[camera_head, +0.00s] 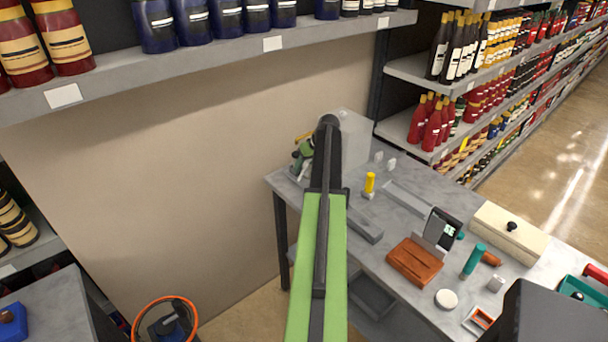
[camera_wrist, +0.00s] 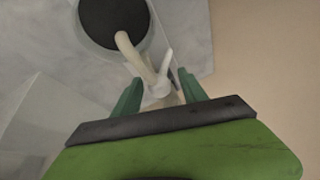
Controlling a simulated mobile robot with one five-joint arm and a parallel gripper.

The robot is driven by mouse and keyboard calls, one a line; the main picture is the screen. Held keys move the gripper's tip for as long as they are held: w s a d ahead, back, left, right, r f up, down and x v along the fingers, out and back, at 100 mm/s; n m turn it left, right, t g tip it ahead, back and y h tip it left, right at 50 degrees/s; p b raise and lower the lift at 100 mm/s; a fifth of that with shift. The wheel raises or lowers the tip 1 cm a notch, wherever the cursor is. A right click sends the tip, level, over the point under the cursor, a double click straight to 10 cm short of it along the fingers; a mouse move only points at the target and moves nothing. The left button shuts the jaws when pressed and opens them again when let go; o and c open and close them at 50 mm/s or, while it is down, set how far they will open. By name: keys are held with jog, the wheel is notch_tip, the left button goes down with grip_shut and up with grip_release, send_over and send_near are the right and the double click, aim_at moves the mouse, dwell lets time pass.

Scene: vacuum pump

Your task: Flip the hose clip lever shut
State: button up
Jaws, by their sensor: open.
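In the wrist view a cream hose (camera_wrist: 133,52) bends out of a dark round opening (camera_wrist: 112,20) and runs down to a whitish hose clip (camera_wrist: 158,92). A thin pale lever (camera_wrist: 166,62) sticks up from the clip at an angle, standing away from it. My gripper (camera_wrist: 160,79) is open, with one dark green finger on each side of the clip. I cannot tell whether either finger touches it. The lower part of the clip is hidden by my gripper body. In the head view my arm covers most of the clip area.
In the head view a pale grey box (camera_head: 355,142) stands at the bench's back corner. A yellow-topped item (camera_head: 370,183), a brown block (camera_head: 413,261) and a dark display (camera_head: 441,229) stand on the grey bench (camera_head: 402,222). A stocked shelf (camera_head: 225,58) overhangs the wall.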

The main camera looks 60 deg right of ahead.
jog(key=shift+r, duration=0.1)
grip_shut()
dwell(1.2)
